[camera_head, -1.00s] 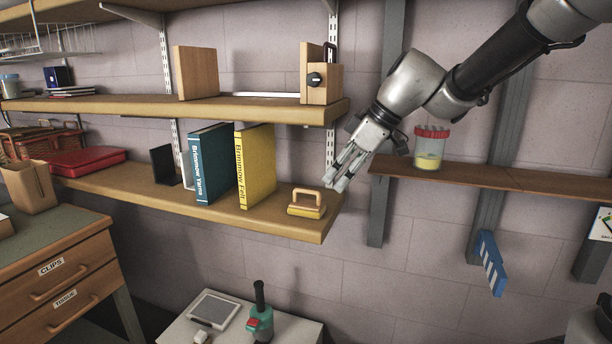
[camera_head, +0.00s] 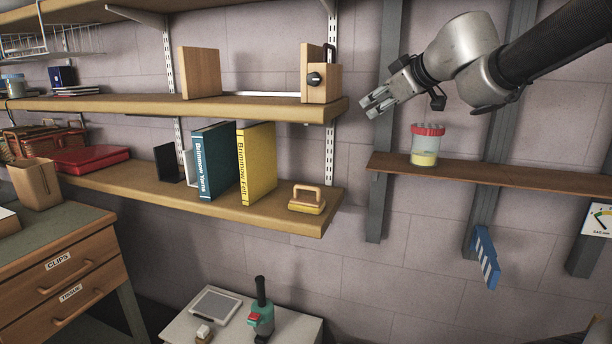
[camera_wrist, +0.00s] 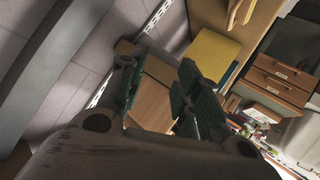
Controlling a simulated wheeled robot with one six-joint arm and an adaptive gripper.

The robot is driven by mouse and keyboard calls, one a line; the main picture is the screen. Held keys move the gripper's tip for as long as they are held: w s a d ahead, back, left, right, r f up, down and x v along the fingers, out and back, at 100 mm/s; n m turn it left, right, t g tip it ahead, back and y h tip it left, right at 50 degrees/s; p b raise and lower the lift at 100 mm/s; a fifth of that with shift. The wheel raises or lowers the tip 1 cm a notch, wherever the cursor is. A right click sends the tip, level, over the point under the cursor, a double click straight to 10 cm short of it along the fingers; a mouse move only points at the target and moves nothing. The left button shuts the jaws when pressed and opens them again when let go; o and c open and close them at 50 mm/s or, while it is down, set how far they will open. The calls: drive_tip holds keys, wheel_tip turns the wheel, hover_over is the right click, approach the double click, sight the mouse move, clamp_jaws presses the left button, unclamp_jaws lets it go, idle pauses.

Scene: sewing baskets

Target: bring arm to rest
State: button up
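My gripper (camera_head: 370,106) is in the air right of the shelf ends, above and left of the jar with a red lid (camera_head: 426,146). Its fingers point left and slightly down. In the wrist view my gripper (camera_wrist: 155,88) has its two fingers apart, with nothing held between them. The forearm comes in from the upper right, clear of the wall. The fingertips are apart from the shelves and the jar.
The upper shelf (camera_head: 240,107) holds a wooden bookend and a wooden block with a knob. The lower shelf (camera_head: 225,210) holds a teal book (camera_head: 214,160), a yellow book (camera_head: 256,163) and a wooden-handled yellow item (camera_head: 307,199). A brown ledge (camera_head: 510,178) carries the jar.

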drive_tip(key=s+d+f+m+h, duration=0.1)
drive_tip(key=s+d+m+h, duration=0.35)
drive_tip(key=d, duration=0.65)
drive_tip(key=s+d+f+m+h, duration=0.1)
drive_tip(key=s+d+m+h, duration=0.4)
drive_tip(key=d, duration=0.6)
drive_tip(key=s+a+f+g+y, duration=0.1)
drive_tip(key=s+f+g+y, duration=0.1)
drive_tip(key=s+f, duration=0.5)
drive_tip(key=s+a+f+g+y, duration=0.1)
drive_tip(key=s+f+g, duration=0.4)
drive_tip(key=s, duration=0.8)
wheel_tip(320, 180, down, 3)
drive_tip(key=shift+s+a+r+y, duration=0.1)
drive_tip(key=shift+s+a+y, duration=0.1)
drive_tip(key=shift+s+y, duration=0.35)
drive_tip(key=shift+o, duration=0.3)
drive_tip(key=shift+w+m, duration=0.2)
drive_tip(key=shift+m, duration=0.05)
